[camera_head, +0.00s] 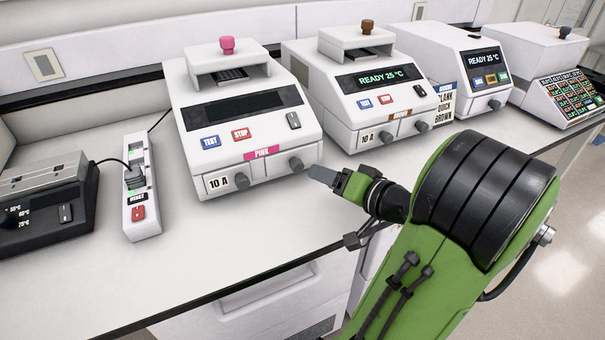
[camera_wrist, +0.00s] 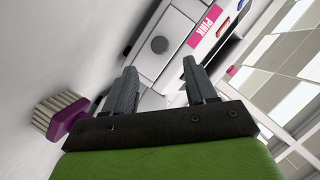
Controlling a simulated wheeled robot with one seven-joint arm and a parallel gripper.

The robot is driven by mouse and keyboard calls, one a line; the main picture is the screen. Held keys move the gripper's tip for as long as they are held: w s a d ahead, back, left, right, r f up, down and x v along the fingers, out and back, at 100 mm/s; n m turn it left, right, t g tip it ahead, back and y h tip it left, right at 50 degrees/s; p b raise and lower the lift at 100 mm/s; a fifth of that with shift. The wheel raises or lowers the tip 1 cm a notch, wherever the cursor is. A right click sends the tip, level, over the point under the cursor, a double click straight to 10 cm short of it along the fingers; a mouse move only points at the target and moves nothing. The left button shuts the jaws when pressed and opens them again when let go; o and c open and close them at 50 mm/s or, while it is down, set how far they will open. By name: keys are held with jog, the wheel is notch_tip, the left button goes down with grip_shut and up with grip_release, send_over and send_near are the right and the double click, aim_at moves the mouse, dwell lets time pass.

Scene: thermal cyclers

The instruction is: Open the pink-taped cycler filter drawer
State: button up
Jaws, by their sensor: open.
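The pink-taped cycler (camera_head: 245,118) is a white unit with a pink knob on its lid and a dark, blank display. Pink tape (camera_head: 262,153) marks its front; the tape also shows in the wrist view (camera_wrist: 207,26). Below it are two drawer fronts, each with a grey knob: a left one (camera_head: 241,181) beside a "10 A" label, and a right one (camera_head: 296,165). Both drawers look closed. My gripper (camera_head: 322,174) is open and empty, just in front of the right knob. In the wrist view a round knob (camera_wrist: 159,45) lies ahead between the open fingertips (camera_wrist: 160,66), apart from them.
A brown-taped cycler (camera_head: 365,85) stands close on the right, with more units beyond. A power strip (camera_head: 140,185) and a dark heater block (camera_head: 45,205) stand on the left. A purple brush (camera_wrist: 68,124) lies beside my gripper. The bench front (camera_head: 230,250) is clear.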

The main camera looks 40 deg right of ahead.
aim_at(300, 167)
jog(key=x, duration=0.8)
jog(key=shift+w+b, duration=0.3)
jog(key=shift+b, duration=0.05)
grip_shut()
